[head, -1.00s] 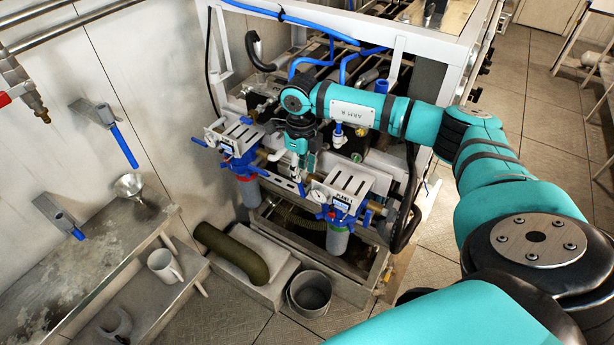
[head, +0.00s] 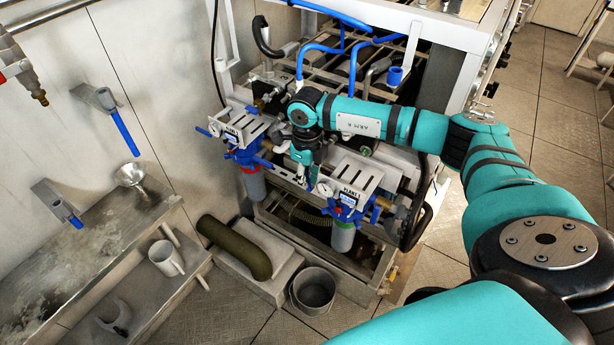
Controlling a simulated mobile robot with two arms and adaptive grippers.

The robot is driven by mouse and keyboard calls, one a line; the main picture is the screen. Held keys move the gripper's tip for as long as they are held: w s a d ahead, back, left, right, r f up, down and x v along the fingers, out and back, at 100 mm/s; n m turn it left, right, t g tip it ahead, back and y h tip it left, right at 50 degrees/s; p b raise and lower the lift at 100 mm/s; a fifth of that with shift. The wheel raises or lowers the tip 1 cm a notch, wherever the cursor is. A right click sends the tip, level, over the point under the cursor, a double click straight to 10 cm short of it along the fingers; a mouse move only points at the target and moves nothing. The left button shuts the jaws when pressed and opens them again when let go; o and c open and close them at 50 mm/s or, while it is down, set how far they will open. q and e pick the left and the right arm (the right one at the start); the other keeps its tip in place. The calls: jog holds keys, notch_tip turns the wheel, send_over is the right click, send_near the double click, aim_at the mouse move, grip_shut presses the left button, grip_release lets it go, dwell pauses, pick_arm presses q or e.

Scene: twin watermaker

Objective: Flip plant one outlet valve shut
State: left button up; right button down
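The plant one unit (head: 349,192), labelled PLANT 1, stands at centre right with a grey filter housing (head: 342,238) below it. Blue valve parts show on both its sides: a blue handle (head: 377,212) on the right and blue parts at the left beside the gauge. I cannot tell which is the outlet valve or how it is set. My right gripper (head: 308,183) points down just left of the plant one gauge (head: 325,188). Its fingers are small and dark, so I cannot tell whether they are open or touching anything. My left gripper is out of view.
A second similar unit (head: 238,132) stands to the left. A metal frame with pipes (head: 440,28) rises behind. A bench with a mug (head: 166,258) is at the left.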

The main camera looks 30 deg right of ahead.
jog(key=shift+s+d+f+t+y+b, duration=0.35)
jog(key=shift+t+b, duration=0.55)
jog(key=shift+b, duration=1.2)
jog(key=shift+s+a+r+t+b, duration=0.15)
jog(key=shift+r+t+b, duration=0.15)
jog(key=shift+b, duration=0.15)
jog(key=shift+r, duration=0.1)
jog(key=c, duration=1.4)
grip_release()
jog(key=v, duration=1.2)
